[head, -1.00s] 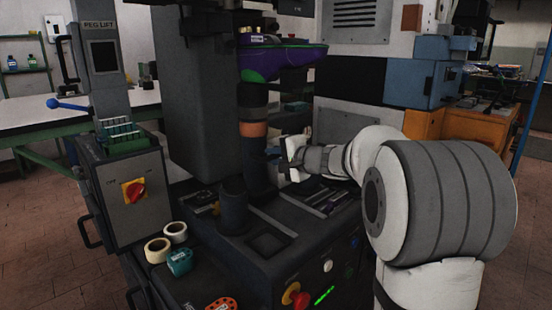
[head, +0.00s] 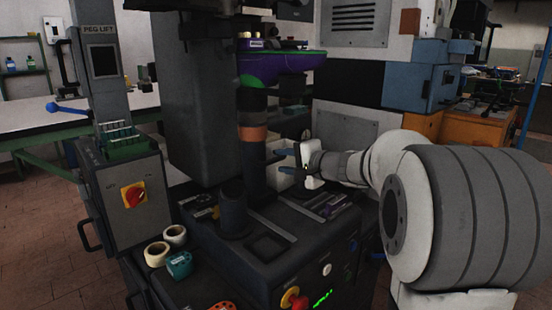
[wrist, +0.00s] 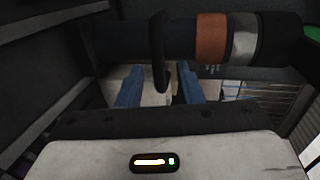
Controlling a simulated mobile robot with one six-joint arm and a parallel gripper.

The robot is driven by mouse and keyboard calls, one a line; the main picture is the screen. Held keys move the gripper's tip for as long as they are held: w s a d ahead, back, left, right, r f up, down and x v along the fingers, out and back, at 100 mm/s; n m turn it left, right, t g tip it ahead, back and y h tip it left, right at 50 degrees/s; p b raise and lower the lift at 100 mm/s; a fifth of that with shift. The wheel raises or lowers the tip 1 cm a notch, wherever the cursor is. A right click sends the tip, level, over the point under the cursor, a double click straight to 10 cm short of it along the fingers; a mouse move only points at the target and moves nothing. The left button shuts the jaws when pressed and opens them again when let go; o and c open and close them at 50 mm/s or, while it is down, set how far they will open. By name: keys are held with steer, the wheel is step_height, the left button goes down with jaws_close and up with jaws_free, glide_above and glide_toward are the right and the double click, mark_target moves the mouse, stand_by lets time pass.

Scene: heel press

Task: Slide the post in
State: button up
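The post (head: 253,152) is a dark upright column with an orange-brown band, standing in the press bed. A purple and green shoe form (head: 272,67) sits on top of it. In the wrist view the post (wrist: 150,38) runs sideways across the top, with orange and silver bands. A dark handle (wrist: 159,60) hangs from it.
A short dark cylinder (head: 233,210) stands in front of the post. The press bed (head: 300,250) has slots and a square recess. A red button (head: 293,299) is at its front. Tape rolls (head: 157,254) lie left. The peg lift (head: 127,185) stands further left. A large dark housing (head: 195,100) rises behind.

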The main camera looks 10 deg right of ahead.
steer(key=v, duration=0.2)
steer(key=shift+s+d, duration=0.2)
steer(key=shift+s, duration=0.05)
steer(key=s+a+r+n+g+h+p, duration=0.1)
steer(key=s+a+r+n+g+p, duration=0.25)
steer(key=s+p, duration=0.45)
steer(key=s+a+r+n+g+p, duration=0.3)
steer(key=s+a+r+g+p, duration=0.15)
steer(key=s+p, duration=0.35)
steer(key=s+d+r+n+g+h+p, duration=0.1)
steer(key=s+d+r+n+h+p, duration=0.1)
steer(key=s+p, duration=0.6)
steer(key=s+d+r+n+g+h+p, duration=0.1)
steer(key=s+d+r+n+h+p, duration=0.1)
steer(key=s+r+h+p, duration=0.3)
steer(key=shift+s+n+g+p, duration=0.3)
steer(key=shift+s+n+p, duration=0.25)
steer(key=shift+s+p, duration=1.2)
steer(key=shift+w+d+p, duration=0.1)
steer(key=shift+w+p, duration=0.25)
steer(key=shift+w, duration=0.05)
